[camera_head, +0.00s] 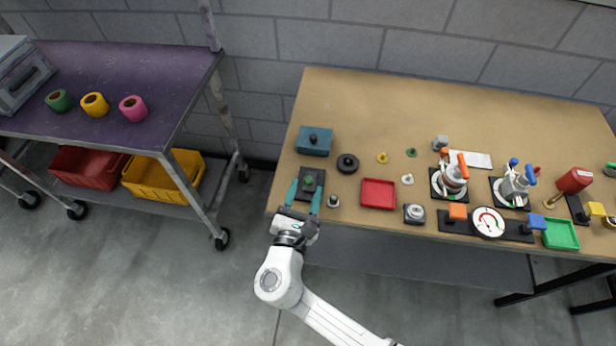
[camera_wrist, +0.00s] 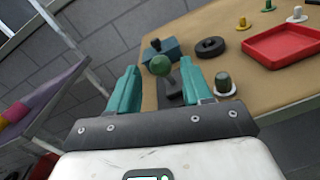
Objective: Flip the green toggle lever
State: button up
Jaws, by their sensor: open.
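The green toggle lever (camera_wrist: 161,65) has a round green knob and shows in the wrist view between my gripper's two fingers. Its dark base plate (camera_head: 311,181) lies near the left front edge of the wooden table in the head view. My gripper (camera_head: 304,192) has teal fingers, and it is open. The fingers reach over the front of the base plate, one on each side of the lever. In the wrist view my gripper (camera_wrist: 163,88) shows no clear contact with the knob. In the head view the knob is too small to tell its tilt.
A blue box with a dark knob (camera_head: 314,141) stands behind the lever, with a black ring (camera_head: 347,164) to its right. A small green-topped knob (camera_head: 333,200) stands close on the right, before a red tray (camera_head: 378,193). A purple-topped cart (camera_head: 160,75) stands left across a gap.

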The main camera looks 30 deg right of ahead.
aim_at(308, 180)
jog(key=shift+x, duration=1.9)
jog(key=shift+c, duration=0.3)
grip_shut()
